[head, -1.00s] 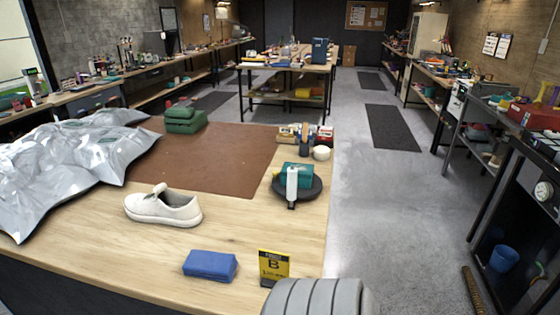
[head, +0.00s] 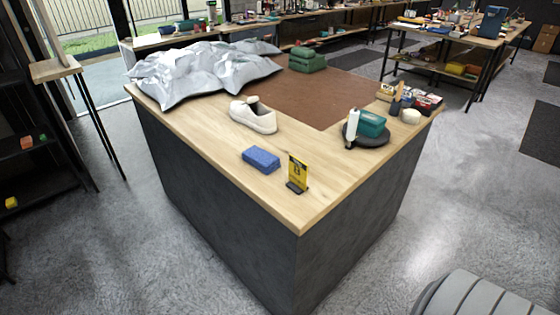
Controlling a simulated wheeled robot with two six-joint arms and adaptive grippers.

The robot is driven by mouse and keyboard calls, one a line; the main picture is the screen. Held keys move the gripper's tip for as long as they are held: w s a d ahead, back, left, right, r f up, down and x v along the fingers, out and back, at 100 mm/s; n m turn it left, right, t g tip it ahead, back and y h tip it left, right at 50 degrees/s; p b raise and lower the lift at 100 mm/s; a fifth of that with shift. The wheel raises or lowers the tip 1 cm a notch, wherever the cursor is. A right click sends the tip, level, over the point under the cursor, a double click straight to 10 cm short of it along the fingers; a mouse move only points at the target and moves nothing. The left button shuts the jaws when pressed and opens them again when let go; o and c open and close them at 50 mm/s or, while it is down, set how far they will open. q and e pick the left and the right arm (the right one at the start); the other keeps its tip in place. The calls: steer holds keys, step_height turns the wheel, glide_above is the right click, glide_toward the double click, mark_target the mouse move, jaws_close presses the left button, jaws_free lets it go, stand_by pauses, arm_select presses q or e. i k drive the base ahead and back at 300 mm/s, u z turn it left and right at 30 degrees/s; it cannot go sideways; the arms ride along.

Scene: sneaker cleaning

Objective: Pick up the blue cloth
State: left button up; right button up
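The blue cloth (head: 261,159) is a small folded block. It lies flat on the wooden worktop (head: 215,133) near the front edge, with nothing touching it. A yellow and black card marked B (head: 298,172) stands upright just to its right. A white sneaker (head: 254,116) sits behind the cloth. Neither of my grippers shows in the head view. Only a grey ribbed part of mine shows at the bottom right, well away from the table.
A black round tray (head: 378,139) carries a teal box and white bottle. Open grey floor surrounds the table's front.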

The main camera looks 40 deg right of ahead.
mark_target(267, 163)
steer(key=z, duration=1.3)
steer(key=i, duration=0.1)
steer(key=z, duration=0.05)
